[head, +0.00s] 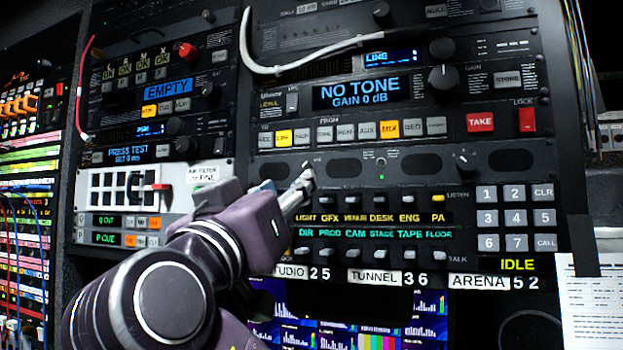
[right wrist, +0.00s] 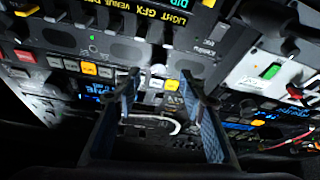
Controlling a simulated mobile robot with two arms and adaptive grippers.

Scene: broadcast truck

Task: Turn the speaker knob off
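A strip with dark oval speaker grilles (head: 345,166) crosses the rack under the button row. A small knob (head: 308,172) sits between the two left grilles, and a second small knob (head: 466,159) sits between the two right ones. I cannot read which label names the speaker. My right gripper (head: 297,188) is at the left small knob and partly covers its surroundings. In the right wrist view, which is turned over, its two fingers (right wrist: 160,82) are apart, with that knob (right wrist: 157,64) beyond and between the tips. Contact cannot be told. My left gripper is not in view.
A row of talk and listen switches (head: 380,255) lies just below the strip, and a keypad (head: 515,218) is at the right. Lit buttons (head: 388,129) and a large gain knob (head: 443,77) are above. A white cable (head: 300,62) loops across the upper rack.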

